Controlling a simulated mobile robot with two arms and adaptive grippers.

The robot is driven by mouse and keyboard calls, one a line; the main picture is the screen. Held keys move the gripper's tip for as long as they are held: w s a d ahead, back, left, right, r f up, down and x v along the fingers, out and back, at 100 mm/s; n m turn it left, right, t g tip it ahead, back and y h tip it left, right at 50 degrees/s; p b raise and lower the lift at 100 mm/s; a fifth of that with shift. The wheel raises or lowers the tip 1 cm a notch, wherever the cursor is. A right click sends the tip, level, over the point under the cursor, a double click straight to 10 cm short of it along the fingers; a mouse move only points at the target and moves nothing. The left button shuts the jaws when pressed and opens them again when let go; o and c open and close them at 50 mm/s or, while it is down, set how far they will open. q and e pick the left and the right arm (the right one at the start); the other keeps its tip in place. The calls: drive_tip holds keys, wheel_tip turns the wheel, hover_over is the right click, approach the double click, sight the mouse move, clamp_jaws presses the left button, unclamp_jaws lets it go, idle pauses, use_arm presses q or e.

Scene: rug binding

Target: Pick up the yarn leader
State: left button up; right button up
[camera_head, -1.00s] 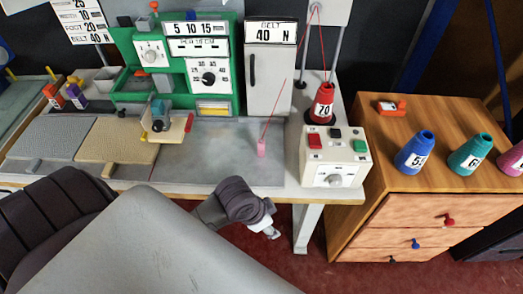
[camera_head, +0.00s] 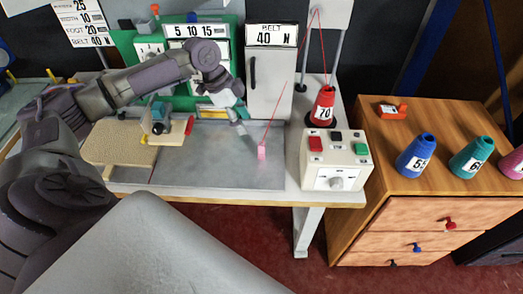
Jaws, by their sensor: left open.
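The yarn leader (camera_head: 262,152) is a small pink tab standing on the grey plate (camera_head: 200,170) of the bench. A thin red thread rises from it up to the right. My left gripper (camera_head: 241,127) hangs from above, over the back part of the plate, up and to the left of the yarn leader. It is open and empty, apart from the leader. My right gripper does not show.
A red cone marked 70 (camera_head: 324,104) stands behind a white button box (camera_head: 336,160) at right. A small machine (camera_head: 158,120) sits left of the plate. A white cabinet (camera_head: 269,85) stands behind. Several cones stand on a wooden drawer unit (camera_head: 385,150).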

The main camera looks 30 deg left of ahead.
sight(261, 144)
use_arm(q)
drive_tip(key=x, duration=0.9)
drive_tip(key=w+p+x, duration=0.1)
drive_tip(key=x, duration=0.2)
drive_tip(key=shift+r, duration=0.15)
drive_tip(key=shift+d+f, duration=0.1)
drive_tip(key=shift+f, duration=0.2)
drive_tip(key=shift+c, duration=0.3)
clamp_jaws()
drive_tip(key=shift+r, duration=0.1)
